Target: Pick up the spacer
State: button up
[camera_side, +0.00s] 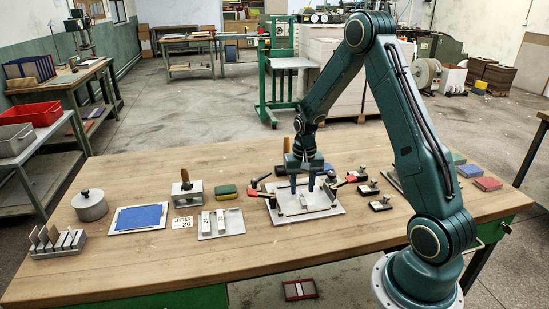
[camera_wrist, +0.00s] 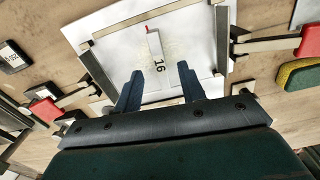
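A pale spacer (camera_wrist: 154,46) marked 16, with a small red mark at its far end, lies on a white sheet (camera_wrist: 112,52) inside a metal frame in the wrist view. In the side view the spacer (camera_side: 303,201) shows small on the framed plate (camera_side: 333,209). My gripper (camera_side: 302,190) points down over the plate. In the wrist view my gripper (camera_wrist: 162,72) is open, with one blue finger on each side of the spacer's near part and gaps between. The spacer's near end is partly hidden by the gripper; I cannot tell the fingertips' height.
The table front is clear.

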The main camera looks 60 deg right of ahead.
aim_at(301, 198)
jog(key=shift+f, duration=1.4)
jog(key=shift+c, duration=0.2)
grip_shut()
